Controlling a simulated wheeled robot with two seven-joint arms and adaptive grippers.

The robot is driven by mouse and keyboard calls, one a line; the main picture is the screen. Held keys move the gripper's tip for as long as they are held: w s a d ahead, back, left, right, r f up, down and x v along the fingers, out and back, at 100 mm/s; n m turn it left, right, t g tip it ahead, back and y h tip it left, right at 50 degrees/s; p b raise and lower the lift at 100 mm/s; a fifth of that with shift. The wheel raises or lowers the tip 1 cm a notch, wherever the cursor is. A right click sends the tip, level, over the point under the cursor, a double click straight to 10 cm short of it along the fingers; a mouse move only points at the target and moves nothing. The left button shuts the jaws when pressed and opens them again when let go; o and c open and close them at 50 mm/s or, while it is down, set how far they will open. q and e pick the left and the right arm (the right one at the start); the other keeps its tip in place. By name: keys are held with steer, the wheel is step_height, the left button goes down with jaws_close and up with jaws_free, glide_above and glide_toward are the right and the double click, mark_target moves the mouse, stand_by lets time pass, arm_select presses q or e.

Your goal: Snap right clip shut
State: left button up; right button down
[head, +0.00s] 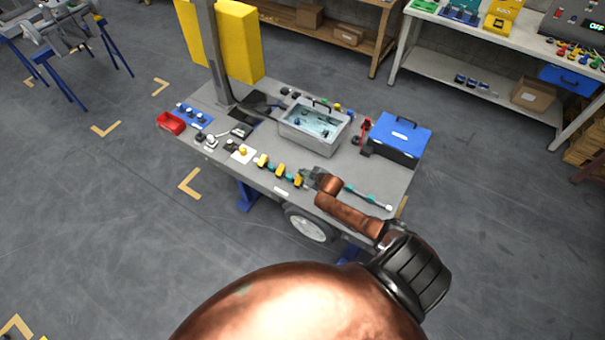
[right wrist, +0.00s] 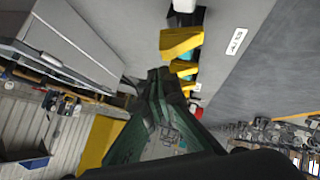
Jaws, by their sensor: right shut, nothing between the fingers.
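A row of yellow clips stands along the near edge of the grey bench in the head view. The rightmost clip (head: 298,181) is beside my right gripper (head: 312,178), which is shut and empty. The middle clip (head: 280,170) and the left clip (head: 262,160) stand further left. In the right wrist view, the nearest yellow clip (right wrist: 181,42) looks tilted, and it lies just past the shut fingertips (right wrist: 160,76). I cannot tell whether fingers and clip touch. Further clips show behind it. My left gripper is not in view.
A grey bin (head: 313,140) with a handle stands behind the clips. A blue toolbox (head: 401,137) stands at the bench's right. A rod with teal parts (head: 368,198) lies right of the gripper. A red tray (head: 171,123) sits at the left end.

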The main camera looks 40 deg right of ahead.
steer(key=s+r+p, duration=0.4)
steer(key=s+r, duration=0.3)
steer(key=r, duration=0.3)
steer(key=shift+s+a+r+p, duration=0.15)
steer(key=shift+s+r+p, duration=0.15)
steer(key=shift+r+p, duration=0.1)
stand_by(0.4)
